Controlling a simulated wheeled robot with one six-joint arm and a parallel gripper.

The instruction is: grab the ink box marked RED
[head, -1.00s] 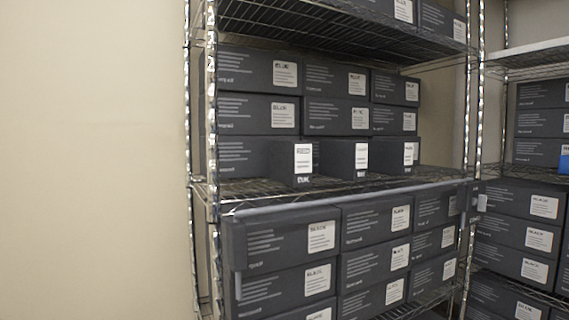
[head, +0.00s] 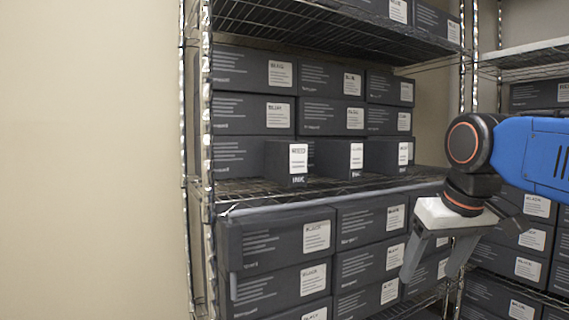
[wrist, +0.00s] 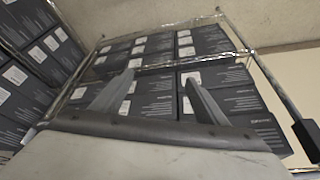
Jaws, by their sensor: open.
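Three small dark ink boxes stand in a row at the front of the middle shelf in the head view. The left ink box (head: 279,165) has a white label whose blurred top line looks like RED. The middle ink box (head: 340,160) and the right ink box (head: 384,157) have labels too small to read surely. My gripper (head: 430,273) is open and empty, fingers pointing down, at the right and lower than these boxes, in front of the lower stacks. The wrist view shows both spread fingers (wrist: 158,78) with nothing between them; I cannot pick out the RED box there.
Larger dark cartons (head: 253,115) are stacked behind the small boxes, and more cartons (head: 275,240) fill the shelf below. The wire shelf (head: 235,188) has a metal post (head: 207,130) at its left. Another rack with cartons (head: 531,240) stands at the right. A bare wall is at far left.

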